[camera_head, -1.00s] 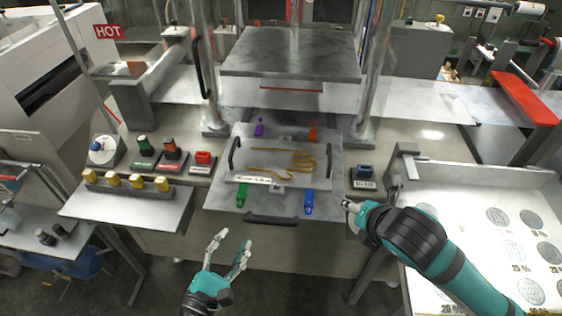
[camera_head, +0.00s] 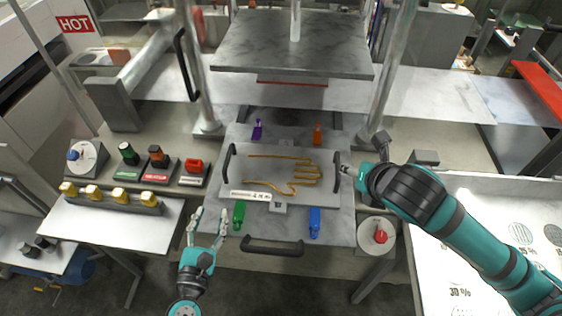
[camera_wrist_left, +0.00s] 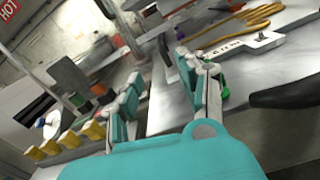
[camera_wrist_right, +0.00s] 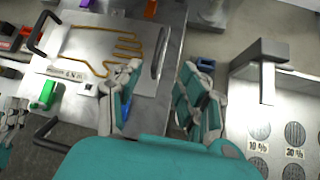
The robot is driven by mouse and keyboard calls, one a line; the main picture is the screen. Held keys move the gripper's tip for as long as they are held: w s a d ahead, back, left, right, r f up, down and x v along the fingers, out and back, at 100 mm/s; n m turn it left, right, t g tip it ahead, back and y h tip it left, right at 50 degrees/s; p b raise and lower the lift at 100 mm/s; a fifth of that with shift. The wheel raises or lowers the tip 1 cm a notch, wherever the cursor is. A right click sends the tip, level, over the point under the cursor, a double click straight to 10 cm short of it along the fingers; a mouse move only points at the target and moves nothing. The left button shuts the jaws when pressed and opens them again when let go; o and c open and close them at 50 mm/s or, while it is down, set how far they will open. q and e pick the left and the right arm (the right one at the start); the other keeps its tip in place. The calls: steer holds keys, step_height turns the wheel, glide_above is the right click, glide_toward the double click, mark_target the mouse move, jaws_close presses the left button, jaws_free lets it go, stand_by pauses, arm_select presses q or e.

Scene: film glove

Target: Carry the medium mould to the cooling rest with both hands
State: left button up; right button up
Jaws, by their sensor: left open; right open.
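The medium mould (camera_head: 250,171) is a flat grey plate with a brass hand outline and a black handle at each side. It lies on the press's lower platen (camera_head: 330,228) between coloured clamps. My left gripper (camera_head: 209,220) is open and empty, in front of the mould's left side and below its left handle (camera_head: 228,163). My right gripper (camera_head: 352,170) is beside the right handle (camera_head: 337,172); in the right wrist view its open fingers (camera_wrist_right: 155,90) are near that handle (camera_wrist_right: 160,52). I cannot identify the cooling rest for certain.
Green (camera_head: 239,214), blue (camera_head: 314,222), purple (camera_head: 257,130) and orange (camera_head: 317,134) clamps surround the mould. The upper press plate (camera_head: 290,45) hangs behind it between posts. A red mushroom button (camera_head: 380,236) sits at the right. A tray with round perforated patches (camera_head: 465,215) is far right.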

mark_target(227, 160)
steer(key=shift+s+r, duration=0.1)
stand_by(0.3)
arm_select(q)
steer(key=w, duration=0.5)
steer(key=w+d, duration=0.1)
steer(key=w, duration=1.1)
steer(key=shift+w+d, duration=0.2)
steer(key=shift+d, duration=0.2)
arm_select(e)
steer(key=x, duration=1.7)
steer(key=shift+w, duration=0.25)
arm_select(q)
steer(key=shift+c, duration=0.4)
arm_select(e)
steer(key=shift+c, duration=0.4)
arm_select(q)
jaws_close()
arm_select(e)
jaws_close()
steer(key=shift+a, duration=0.1)
arm_select(q)
steer(key=shift+r, duration=0.3)
arm_select(e)
steer(key=shift+w+r, duration=0.1)
steer(key=shift+r, duration=0.05)
